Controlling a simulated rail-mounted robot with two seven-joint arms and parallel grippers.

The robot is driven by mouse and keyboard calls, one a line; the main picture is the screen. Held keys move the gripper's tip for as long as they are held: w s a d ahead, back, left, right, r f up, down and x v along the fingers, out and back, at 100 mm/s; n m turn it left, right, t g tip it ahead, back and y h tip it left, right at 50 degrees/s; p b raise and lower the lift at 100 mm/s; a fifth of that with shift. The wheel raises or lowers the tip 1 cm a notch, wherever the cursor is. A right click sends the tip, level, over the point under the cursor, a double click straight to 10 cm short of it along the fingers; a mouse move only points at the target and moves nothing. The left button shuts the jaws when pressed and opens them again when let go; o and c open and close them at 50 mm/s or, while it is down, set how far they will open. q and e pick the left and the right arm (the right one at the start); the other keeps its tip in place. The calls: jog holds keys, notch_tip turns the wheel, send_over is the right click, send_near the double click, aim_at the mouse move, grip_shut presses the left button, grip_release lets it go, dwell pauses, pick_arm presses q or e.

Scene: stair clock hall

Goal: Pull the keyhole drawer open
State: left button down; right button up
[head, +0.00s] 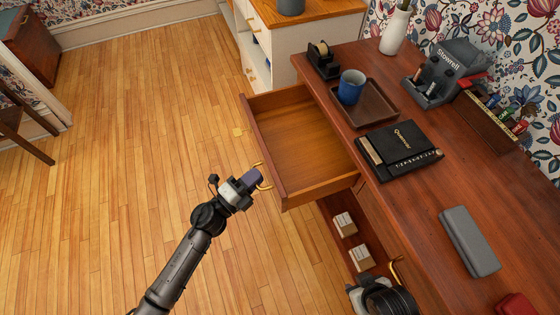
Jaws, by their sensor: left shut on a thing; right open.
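The drawer (300,143) is pulled out from the wooden desk (465,190), toward the left. Its bare wooden interior is visible and looks empty. My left gripper (257,180) is shut on the curved brass handle (265,186) at the near end of the drawer front. A small brass piece (238,131) shows further along the outer side of the front. I cannot make out a keyhole from this angle. My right gripper (372,285) is open and low at the bottom, below the desk edge, close to another brass handle (397,270).
Small boxes (345,224) sit below the desktop. The wooden floor (130,160) at left is clear.

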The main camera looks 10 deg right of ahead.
pick_arm(q)
jog(key=a, duration=0.2)
jog(key=s+a, duration=0.1)
jog(key=a, duration=0.2)
jog(key=shift+a+p, duration=0.25)
jog(key=shift+p, duration=0.15)
jog(key=c, duration=1.2)
grip_release()
jog(key=p+v, duration=0.2)
jog(key=v, duration=1.2)
jog(key=shift+p, duration=0.4)
jog(key=shift+d, duration=0.1)
